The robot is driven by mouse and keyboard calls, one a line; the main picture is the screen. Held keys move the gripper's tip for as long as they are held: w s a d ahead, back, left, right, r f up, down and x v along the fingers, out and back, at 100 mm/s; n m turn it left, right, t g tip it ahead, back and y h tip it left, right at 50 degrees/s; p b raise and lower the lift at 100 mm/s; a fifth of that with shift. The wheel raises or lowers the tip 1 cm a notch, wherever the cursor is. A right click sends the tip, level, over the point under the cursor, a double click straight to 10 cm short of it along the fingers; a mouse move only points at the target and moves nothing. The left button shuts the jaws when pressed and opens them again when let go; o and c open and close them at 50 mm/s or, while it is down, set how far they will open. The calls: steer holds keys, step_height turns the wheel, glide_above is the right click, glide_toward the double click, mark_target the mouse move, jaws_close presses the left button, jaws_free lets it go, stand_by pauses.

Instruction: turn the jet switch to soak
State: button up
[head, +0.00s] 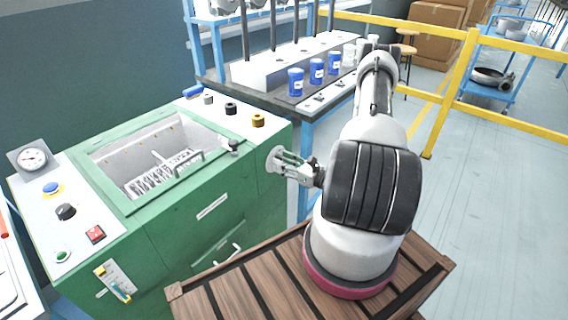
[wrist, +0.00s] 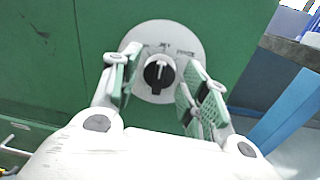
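The jet switch is a black round knob (wrist: 159,74) on a white round dial plate (wrist: 160,32) on the green machine's side. Its white pointer line points roughly up, towards the middle mark, which seems to read JET. A word to its right looks like RINSE; lettering on the left is too small to read. My gripper (wrist: 161,92) is open, with one finger left of the knob and one right, apart from it. In the head view my gripper (head: 290,167) is at the machine's right side, in front of the dial plate (head: 273,158); the knob cannot be made out there.
The green washer (head: 180,225) has a sunken basin, top knobs and a control panel with a gauge (head: 33,158). A bench (head: 258,97) with blue cans (head: 316,71) stands behind. A slatted wooden platform (head: 240,297) lies below my arm. Floor at right is clear up to yellow rails (head: 462,90).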

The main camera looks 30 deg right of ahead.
steer(key=c, duration=0.6)
steer(key=shift+n, duration=0.5)
steer(key=shift+n+h, duration=0.3)
steer(key=shift+n, duration=3.6)
steer(key=o, duration=1)
steer(key=shift+r, duration=0.1)
